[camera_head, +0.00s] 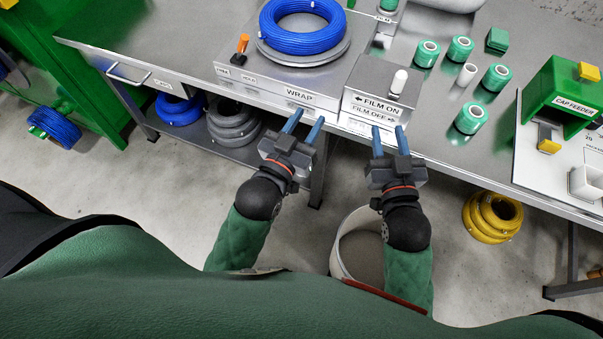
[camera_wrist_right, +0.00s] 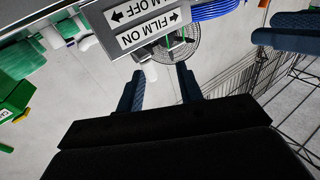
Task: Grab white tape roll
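A small white roll (camera_head: 466,74) stands on the steel bench among several green rolls with pale cores (camera_head: 470,118), right of the FILM ON/OFF box. My left gripper (camera_head: 303,126) is open and empty at the bench's front edge, below the WRAP platform. My right gripper (camera_head: 389,138) is open and empty in front of the FILM box, to the left of and nearer than the white roll. I cannot clearly pick out the white roll there.
A blue cable coil (camera_head: 303,25) lies on the WRAP platform (camera_head: 255,80). A green cap feeder (camera_head: 565,92) is at the right. A pale bin (camera_head: 350,255) is below.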

